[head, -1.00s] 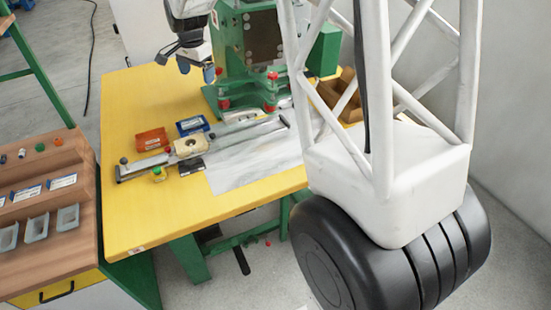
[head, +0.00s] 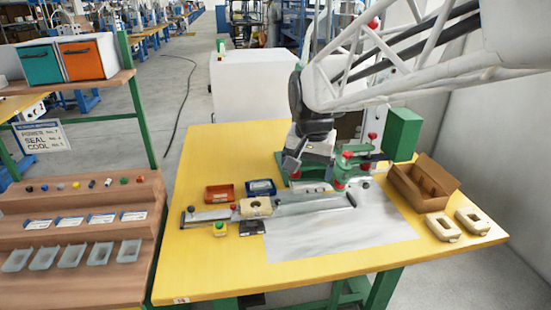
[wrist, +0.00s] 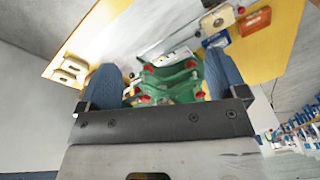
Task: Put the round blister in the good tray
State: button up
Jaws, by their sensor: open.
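A beige block with a round opening (head: 256,207) sits on the slide rail in the middle of the table; it also shows in the wrist view (wrist: 217,18). I cannot tell whether a round blister lies in it. Behind it are an orange tray (head: 219,193) and a blue tray (head: 261,187); their labels are unreadable, so I cannot tell which is the good one. Both show in the wrist view, orange (wrist: 255,20) and blue (wrist: 216,39). My gripper (wrist: 162,80) is open and empty, above the table near the green press, right of the trays.
The green press (head: 350,165) stands at the table's back. A cardboard box (head: 422,185) and two beige blocks with rectangular openings (head: 441,227) are at the right. Clear blisters (head: 72,256) line the wooden rack at left. The grey sheet (head: 335,232) is bare.

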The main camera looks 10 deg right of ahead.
jog(key=s+f+n, duration=0.2)
jog(key=s, duration=0.8)
jog(key=s+d+f+n, duration=0.1)
jog(key=s+n, duration=0.2)
jog(key=s, duration=0.7)
jog(key=shift+s+f+t, duration=0.15)
jog(key=shift+f+t, duration=0.25)
